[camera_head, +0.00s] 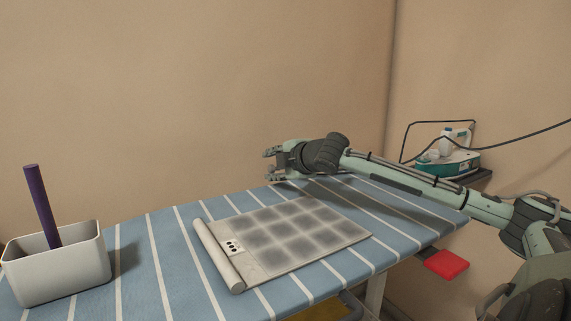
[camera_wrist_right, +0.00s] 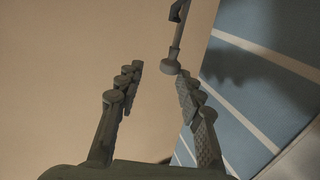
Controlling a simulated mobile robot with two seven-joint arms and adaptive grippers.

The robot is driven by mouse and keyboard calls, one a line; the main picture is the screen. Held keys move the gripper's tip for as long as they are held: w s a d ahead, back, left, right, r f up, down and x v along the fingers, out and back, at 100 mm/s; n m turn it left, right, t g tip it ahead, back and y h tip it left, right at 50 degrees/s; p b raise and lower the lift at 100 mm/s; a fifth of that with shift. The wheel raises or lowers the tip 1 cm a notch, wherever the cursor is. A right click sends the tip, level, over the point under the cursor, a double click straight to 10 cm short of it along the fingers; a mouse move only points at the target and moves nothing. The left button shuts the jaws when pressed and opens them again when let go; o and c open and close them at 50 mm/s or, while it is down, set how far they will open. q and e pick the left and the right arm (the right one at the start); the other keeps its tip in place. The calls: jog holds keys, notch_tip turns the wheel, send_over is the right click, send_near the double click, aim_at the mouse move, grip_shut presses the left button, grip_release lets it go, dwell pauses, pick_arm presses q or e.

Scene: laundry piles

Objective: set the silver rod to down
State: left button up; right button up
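A thin grey rod (camera_wrist_right: 177,40) with a rounded knob at its lower end shows in the right wrist view; it looks dark in this light and I take it as the silver rod. It stands out against the tan wall, beyond my right gripper (camera_wrist_right: 158,80), with its knob near the right-hand fingertip. I cannot tell whether they touch. In the head view I cannot make the rod out. There my right gripper (camera_head: 270,163) reaches in from the right over the board's far edge, with its fingers apart and nothing visible between them. My left gripper is not in view.
A blue, white-striped board (camera_head: 175,265) carries a grey padded mat (camera_head: 330,255) with a rolled edge. A white bin (camera_head: 57,280) holding a purple stick (camera_head: 42,205) stands at the left. A red pad (camera_head: 446,264) and a teal caddy (camera_head: 444,165) are at the right.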

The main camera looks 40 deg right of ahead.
jog(key=shift+a+r, duration=0.2)
jog(key=shift+a, duration=0.15)
jog(key=shift+s+a+r, duration=0.1)
jog(key=shift+s+r, duration=0.15)
jog(key=shift+s, duration=0.15)
jog(key=s, duration=0.4)
jog(key=shift+d+r, duration=0.3)
jog(key=shift+d, duration=0.05)
jog(key=shift+s+a+r, duration=0.1)
jog(key=shift+s+r, duration=0.05)
jog(key=shift+s, duration=0.15)
